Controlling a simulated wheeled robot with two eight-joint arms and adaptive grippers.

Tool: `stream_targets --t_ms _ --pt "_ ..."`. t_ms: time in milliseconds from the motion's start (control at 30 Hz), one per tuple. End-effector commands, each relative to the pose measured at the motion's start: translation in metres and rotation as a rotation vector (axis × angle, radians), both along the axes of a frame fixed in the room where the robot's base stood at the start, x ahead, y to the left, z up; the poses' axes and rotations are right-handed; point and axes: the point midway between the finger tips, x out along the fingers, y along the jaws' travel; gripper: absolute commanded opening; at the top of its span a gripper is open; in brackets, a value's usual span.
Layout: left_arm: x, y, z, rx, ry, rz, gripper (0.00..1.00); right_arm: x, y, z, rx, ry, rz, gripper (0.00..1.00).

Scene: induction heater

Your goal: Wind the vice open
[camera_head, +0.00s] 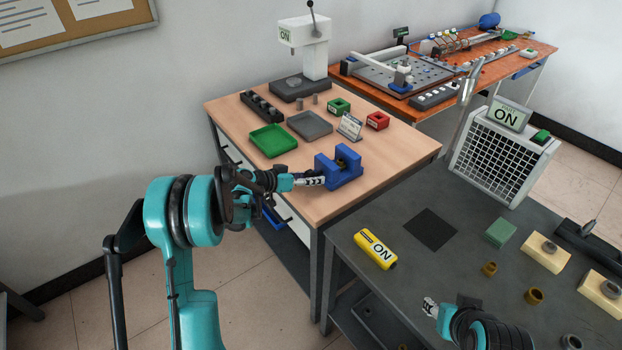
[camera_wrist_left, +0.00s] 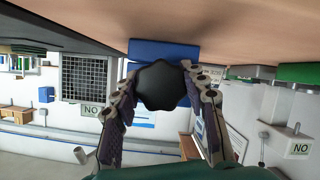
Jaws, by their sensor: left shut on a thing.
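The blue vice (camera_head: 340,170) sits at the front edge of the wooden table. Something dark brown shows at its jaws; I cannot tell how wide the gap is. My left gripper (camera_head: 309,181) reaches in from the left at the vice's near-left side. In the left wrist view, the two fingers (camera_wrist_left: 160,68) close around the sides of a black lobed knob (camera_wrist_left: 163,88), with the blue vice body (camera_wrist_left: 165,50) behind it. The knob is hidden by the fingers in the head view. My right gripper (camera_head: 431,307) is low over the grey table, partly visible, its opening unclear.
On the wooden table (camera_head: 390,150) are a green tray (camera_head: 272,140), a grey tray (camera_head: 309,125), a small sign (camera_head: 350,126), a red block (camera_head: 377,120) and a white press (camera_head: 304,45). A yellow cylinder (camera_head: 376,249) lies on the grey table (camera_head: 465,270).

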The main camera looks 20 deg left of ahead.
Motion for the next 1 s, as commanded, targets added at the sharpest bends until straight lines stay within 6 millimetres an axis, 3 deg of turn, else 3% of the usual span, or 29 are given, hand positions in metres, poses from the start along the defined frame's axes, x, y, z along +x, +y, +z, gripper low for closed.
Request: stream_targets --t_ms 700,733,800,1000 --pt "0.0008 0.0008 0.0001 -0.075 0.058 0.003 0.14 0.0 0.0 -0.0012 0.0 0.0 0.0 0.4" --pt "0.0008 0.0008 0.0001 -0.075 0.058 0.003 0.48 0.0 0.0 -0.0012 0.0 0.0 0.0 0.4" --pt "0.0007 0.0007 0.0001 -0.075 0.058 0.003 0.64 0.0 0.0 -0.0012 0.0 0.0 0.0 0.4" --pt "0.0004 0.0004 0.0 -0.075 0.057 0.001 0.64 0.0 0.0 -0.0012 0.0 0.0 0.0 0.4"
